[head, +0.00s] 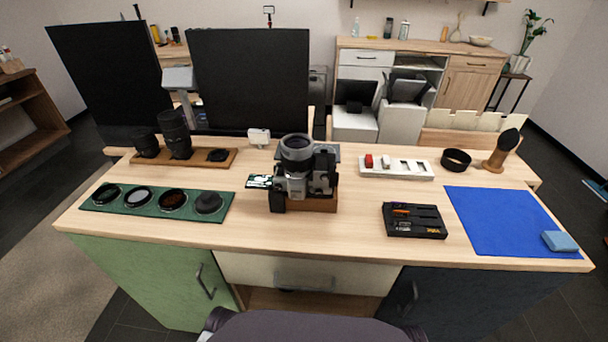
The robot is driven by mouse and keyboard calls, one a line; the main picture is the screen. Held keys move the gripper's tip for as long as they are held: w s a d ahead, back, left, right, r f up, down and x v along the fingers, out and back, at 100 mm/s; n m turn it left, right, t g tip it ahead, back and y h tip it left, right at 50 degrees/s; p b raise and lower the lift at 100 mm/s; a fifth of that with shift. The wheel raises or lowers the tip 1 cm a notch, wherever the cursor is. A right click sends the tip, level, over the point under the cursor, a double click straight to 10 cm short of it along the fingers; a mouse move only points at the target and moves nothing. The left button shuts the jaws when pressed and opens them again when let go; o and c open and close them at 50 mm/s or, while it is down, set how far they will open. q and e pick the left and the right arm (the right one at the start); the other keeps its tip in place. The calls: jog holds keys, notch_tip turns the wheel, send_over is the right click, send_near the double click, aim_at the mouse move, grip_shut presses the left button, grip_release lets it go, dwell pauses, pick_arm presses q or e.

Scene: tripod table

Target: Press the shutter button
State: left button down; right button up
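A silver and black camera (298,182) stands near the middle of the wooden table (290,235). Its wide lens (296,148) is at the top of it. A lit flip-out screen (259,182) sticks out to its left. A brown wooden block (314,204) is at its base. The shutter button is too small to tell apart from the other parts of the camera. Neither of my grippers is in view, and nothing touches the camera from my side.
A green mat (126,213) with several round filters lies left; a wooden tray (210,166) with lenses stands behind it. Right are a white tray (375,174), black tool case (414,233), blue mat (505,240) and brush (501,150). The table front before the camera is clear.

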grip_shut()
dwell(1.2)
